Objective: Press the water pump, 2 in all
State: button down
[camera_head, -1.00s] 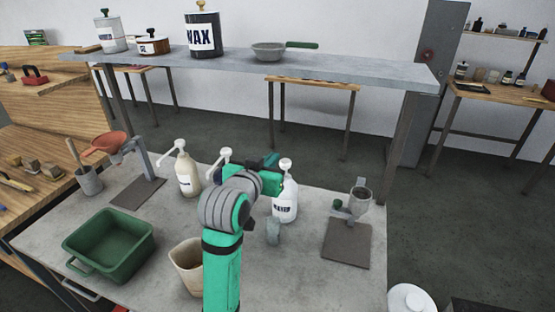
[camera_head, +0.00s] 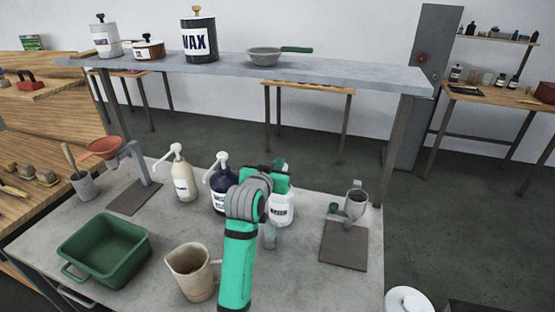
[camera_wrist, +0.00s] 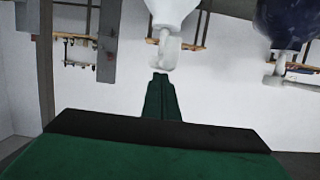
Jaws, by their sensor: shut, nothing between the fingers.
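The water pump is a white bottle (camera_head: 282,208) with a dark-lettered label, upright at the back of the grey table; the lettering is too small to read surely. My gripper (camera_head: 279,166) is over its top and hides its pump head in the head view. In the wrist view, which is upside down, the white pump head (camera_wrist: 165,54) lies right beyond the tips of my shut, empty gripper (camera_wrist: 160,84). The tips look just above it; I cannot tell whether they touch.
A dark blue pump bottle (camera_head: 219,190) stands close on the left, with a cream pump bottle (camera_head: 184,182) beyond it. A beige jug (camera_head: 189,274) and green tub (camera_head: 104,249) are in front. A stand with a grey cup (camera_head: 355,204) is to the right. A shelf (camera_head: 330,73) runs behind.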

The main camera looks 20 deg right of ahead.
jog(key=shift+w+f, duration=0.1)
jog(key=shift+f, duration=1.5)
jog(key=v, duration=1.1)
jog(key=shift+r, duration=0.2)
jog(key=shift+w+r, duration=0.1)
jog(key=r, duration=0.6)
jog(key=shift+w+d+r, duration=0.15)
jog(key=shift+d, duration=0.25)
jog(key=shift+w+d, duration=0.1)
